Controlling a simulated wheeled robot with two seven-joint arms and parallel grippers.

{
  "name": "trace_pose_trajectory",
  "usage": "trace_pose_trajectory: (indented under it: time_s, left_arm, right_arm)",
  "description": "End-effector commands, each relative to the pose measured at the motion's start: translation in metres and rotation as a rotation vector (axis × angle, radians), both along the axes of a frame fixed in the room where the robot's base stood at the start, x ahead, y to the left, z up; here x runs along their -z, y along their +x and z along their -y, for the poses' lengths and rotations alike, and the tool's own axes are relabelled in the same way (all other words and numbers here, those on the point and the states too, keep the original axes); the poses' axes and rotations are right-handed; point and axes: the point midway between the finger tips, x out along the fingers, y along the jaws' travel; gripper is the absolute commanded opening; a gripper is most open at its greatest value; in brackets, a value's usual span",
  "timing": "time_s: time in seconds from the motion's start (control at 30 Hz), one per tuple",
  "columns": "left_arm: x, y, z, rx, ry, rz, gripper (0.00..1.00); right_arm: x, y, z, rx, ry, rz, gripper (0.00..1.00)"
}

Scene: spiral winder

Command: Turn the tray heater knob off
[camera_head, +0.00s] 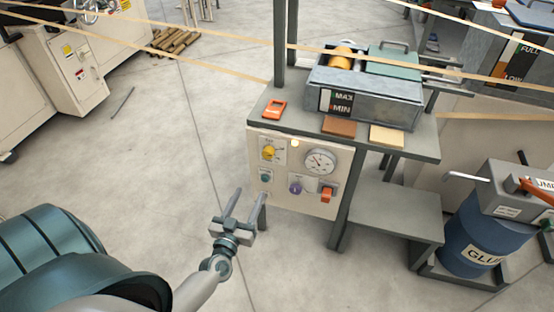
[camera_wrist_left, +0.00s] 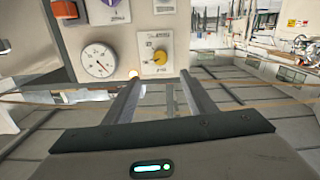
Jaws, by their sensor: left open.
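A cream control panel (camera_head: 305,205) hangs below the front edge of a grey stand. It carries a yellow knob (camera_head: 268,153) at upper left, a purple knob (camera_head: 295,188) at lower middle and a round dial gauge (camera_head: 320,161). Their labels are too small to read, so I cannot tell which knob is the tray heater's. My left gripper (camera_head: 246,203) is open and empty, near the panel's lower left in the head view. The left wrist view looks upside down; there the yellow knob (camera_wrist_left: 160,57) appears just beyond the spread fingers (camera_wrist_left: 161,84), apart from them.
An orange rocker switch (camera_head: 327,194) and a green button (camera_head: 264,178) are also on the panel. The glue tray (camera_head: 375,106) sits on the stand above, beside an orange tool (camera_head: 274,108). Tan strips cross overhead. A blue glue drum (camera_head: 470,240) stands right.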

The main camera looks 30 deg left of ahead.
Motion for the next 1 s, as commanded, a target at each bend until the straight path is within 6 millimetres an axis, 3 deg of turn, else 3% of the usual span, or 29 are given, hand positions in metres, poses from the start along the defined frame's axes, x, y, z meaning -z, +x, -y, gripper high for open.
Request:
trace_pose_trajectory:
  time_s: [0.47, 0.67, 1.0]
  left_arm:
    - [0.001, 0.010, -0.002, 0.002, 0.000, -0.002, 0.50]
    - [0.000, 0.034, -0.007, 0.002, 0.001, 0.000, 0.50]
    - [0.001, 0.092, -0.022, 0.002, 0.002, -0.001, 0.50]
  right_arm:
    - [-0.001, 0.001, -0.001, 0.000, 0.001, 0.005, 0.31]
    - [-0.001, 0.001, -0.001, -0.001, 0.002, 0.010, 0.31]
    - [0.003, -0.002, 0.000, -0.001, 0.000, -0.002, 0.31]
